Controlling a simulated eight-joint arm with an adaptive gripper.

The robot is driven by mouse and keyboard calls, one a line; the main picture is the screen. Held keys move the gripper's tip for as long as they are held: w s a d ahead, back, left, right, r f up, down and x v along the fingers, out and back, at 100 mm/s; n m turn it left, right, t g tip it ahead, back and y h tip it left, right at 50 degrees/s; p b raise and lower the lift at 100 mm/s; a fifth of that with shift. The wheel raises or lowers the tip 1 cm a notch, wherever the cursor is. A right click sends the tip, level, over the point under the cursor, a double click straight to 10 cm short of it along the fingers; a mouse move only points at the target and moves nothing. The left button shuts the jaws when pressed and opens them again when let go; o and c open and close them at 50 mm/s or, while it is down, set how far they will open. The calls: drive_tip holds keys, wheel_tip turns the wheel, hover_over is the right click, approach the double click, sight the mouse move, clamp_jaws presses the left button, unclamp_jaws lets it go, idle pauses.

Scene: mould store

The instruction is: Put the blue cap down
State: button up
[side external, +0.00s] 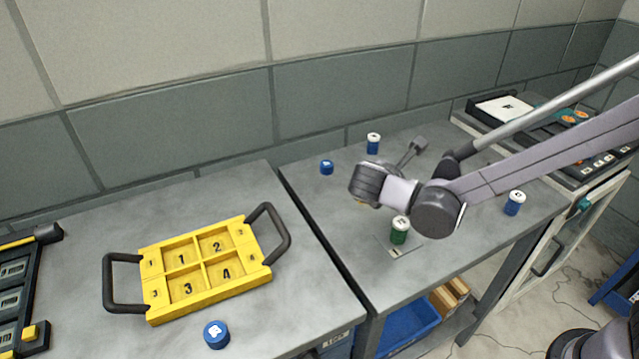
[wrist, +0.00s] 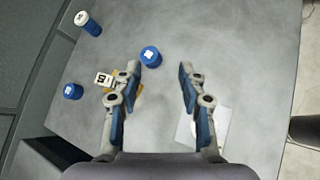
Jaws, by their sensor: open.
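In the wrist view a blue cap (wrist: 151,57) with a white mark on top lies on the grey bench, just beyond the fingertips. My gripper (wrist: 160,78) is open, its two fingers spread apart with nothing between them. Another blue cap (wrist: 72,91) lies to the left; it appears in the side view (side external: 327,167) near the bench's left edge. A third blue cap (side external: 217,335) lies on the left bench, in front of the yellow tray. In the side view my arm hangs over the right bench, and its fingers are not clearly visible.
The yellow numbered tray (side external: 205,268) has dark handles. A blue-and-white cylinder (side external: 373,143) stands at the back, another (side external: 514,203) at right. A green cylinder (side external: 399,230) stands by a flat plate (side external: 404,252) below my arm. A gap separates the benches.

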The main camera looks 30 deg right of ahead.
drive_tip(key=s+d+r+m+y, duration=0.2)
drive_tip(key=s+d+m+y, duration=0.1)
drive_tip(key=s+m, duration=0.4)
drive_tip(key=s+d+r+m+t+y, duration=0.1)
drive_tip(key=s+m+y, duration=0.4)
drive_tip(key=m, duration=0.5)
drive_tip(key=shift+s+d+r+m, duration=0.3)
drive_tip(key=shift+s+d+r, duration=0.4)
drive_tip(key=shift+s+d, duration=0.4)
drive_tip(key=shift+o, duration=0.4)
drive_tip(key=shift+s+m+t+y, duration=0.3)
drive_tip(key=shift+s+m+y, duration=0.1)
drive_tip(key=shift+m, duration=0.5)
drive_tip(key=o, duration=0.3)
drive_tip(key=shift+r, duration=0.1)
drive_tip(key=shift+m, duration=0.3)
